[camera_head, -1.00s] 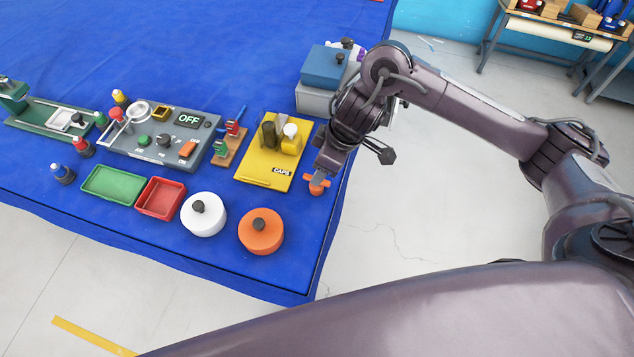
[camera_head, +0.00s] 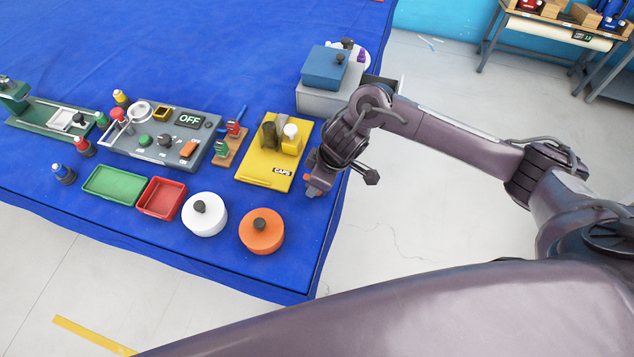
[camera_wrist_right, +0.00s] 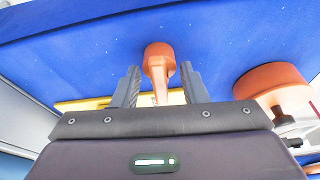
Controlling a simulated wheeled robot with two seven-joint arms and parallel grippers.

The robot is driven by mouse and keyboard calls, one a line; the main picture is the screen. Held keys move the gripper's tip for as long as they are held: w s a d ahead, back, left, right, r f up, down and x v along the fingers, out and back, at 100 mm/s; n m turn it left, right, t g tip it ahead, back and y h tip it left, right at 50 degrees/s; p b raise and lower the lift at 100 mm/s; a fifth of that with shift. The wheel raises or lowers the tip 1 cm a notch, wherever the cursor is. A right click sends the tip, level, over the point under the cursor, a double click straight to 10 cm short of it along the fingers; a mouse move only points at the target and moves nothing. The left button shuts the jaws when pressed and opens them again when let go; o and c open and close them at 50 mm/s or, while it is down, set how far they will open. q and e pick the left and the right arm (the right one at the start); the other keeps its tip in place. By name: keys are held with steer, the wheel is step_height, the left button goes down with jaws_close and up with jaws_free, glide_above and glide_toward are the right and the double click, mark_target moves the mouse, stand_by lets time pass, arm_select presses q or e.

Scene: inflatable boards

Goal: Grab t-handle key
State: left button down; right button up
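The orange T-handle key (camera_wrist_right: 158,62) stands near the right edge of the blue table. In the right wrist view it lies between the two dark fingers of my right gripper (camera_wrist_right: 161,76). Narrow gaps show on both sides of its stem, so the gripper looks open around it. In the head view my right gripper (camera_head: 313,189) points down over the key and hides most of it; only small orange bits show beside the fingers. My left gripper is not in view.
The yellow caps board (camera_head: 262,171) is just left of my right gripper. An orange round lid (camera_head: 261,232) and a white one (camera_head: 203,215) stand nearer the front. A blue-topped grey box (camera_head: 325,68) is behind. The table edge is close on the right.

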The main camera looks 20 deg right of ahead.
steer(key=c, duration=0.6)
